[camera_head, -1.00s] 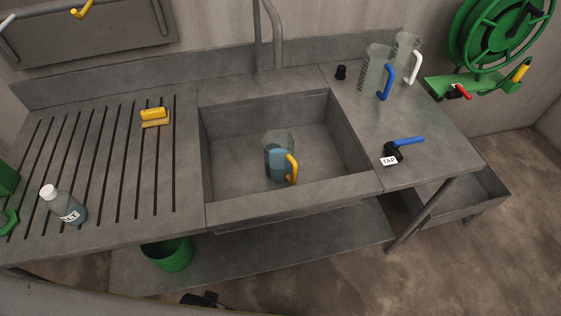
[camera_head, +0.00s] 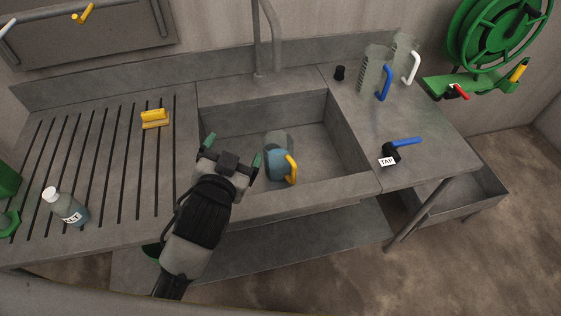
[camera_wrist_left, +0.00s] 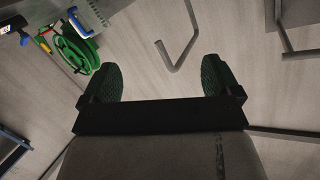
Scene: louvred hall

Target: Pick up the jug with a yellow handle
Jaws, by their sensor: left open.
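The jug with a yellow handle (camera_head: 277,163) stands in the sink basin, partly filled with bluish liquid; its yellow handle (camera_head: 292,169) faces right. My left gripper (camera_head: 232,148) is open and empty, over the left front part of the sink, to the left of the jug and apart from it. In the left wrist view its two green-padded fingers (camera_wrist_left: 161,80) are spread with nothing between them, and the jug does not show there. My right gripper is not in view.
Clear jugs with a blue handle (camera_head: 385,83) and a white handle (camera_head: 412,68) stand on the right counter, near a tap part with a blue lever (camera_head: 406,142). The faucet (camera_head: 277,40) rises behind the sink. A bottle (camera_head: 66,207) and yellow sponge (camera_head: 154,118) are on the left drainboard.

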